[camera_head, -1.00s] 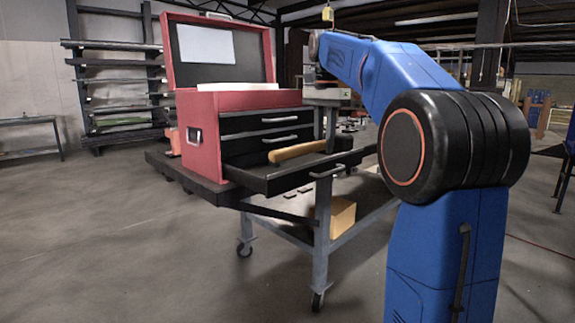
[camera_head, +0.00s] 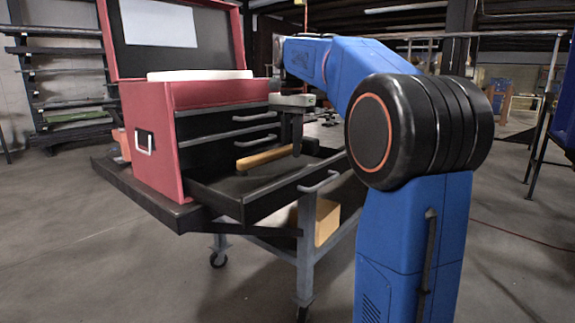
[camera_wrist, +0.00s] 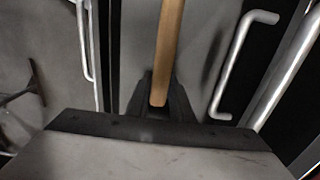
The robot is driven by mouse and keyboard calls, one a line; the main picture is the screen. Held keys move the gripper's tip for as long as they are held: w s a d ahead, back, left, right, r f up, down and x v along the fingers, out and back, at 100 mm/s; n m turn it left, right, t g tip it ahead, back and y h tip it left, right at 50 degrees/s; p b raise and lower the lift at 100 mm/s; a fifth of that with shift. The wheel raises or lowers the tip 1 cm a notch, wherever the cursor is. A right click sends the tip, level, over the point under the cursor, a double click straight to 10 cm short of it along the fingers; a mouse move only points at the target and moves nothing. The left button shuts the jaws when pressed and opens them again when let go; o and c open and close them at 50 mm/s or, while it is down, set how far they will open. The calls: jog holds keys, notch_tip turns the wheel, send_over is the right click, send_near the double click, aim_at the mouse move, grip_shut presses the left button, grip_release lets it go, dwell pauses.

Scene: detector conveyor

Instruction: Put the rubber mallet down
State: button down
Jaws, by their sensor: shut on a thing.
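The rubber mallet's light wooden handle (camera_head: 265,157) lies roughly level at the open drawer (camera_head: 245,197) of the red toolbox (camera_head: 150,140). My gripper (camera_head: 297,147) points down and is shut on the mallet. In the wrist view the handle (camera_wrist: 168,45) runs from the top edge down to between the dark fingers (camera_wrist: 158,98). I cannot tell whether the mallet touches the drawer floor.
The toolbox lid is open. The drawer's metal pull (camera_head: 319,182) sticks out at the front. The toolbox stands on a wheeled cart (camera_head: 307,245) with a cardboard box (camera_head: 327,221) on its lower shelf. A shelf rack (camera_head: 65,90) stands at the back left. The floor at left is clear.

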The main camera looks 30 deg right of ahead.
jog(key=shift+f, duration=2.6)
jog(key=shift+f, duration=0.1)
jog(key=c, duration=1.6)
grip_release()
jog(key=shift+o, duration=0.2)
notch_tip(320, 180, up, 12)
jog(key=shift+r, duration=0.15)
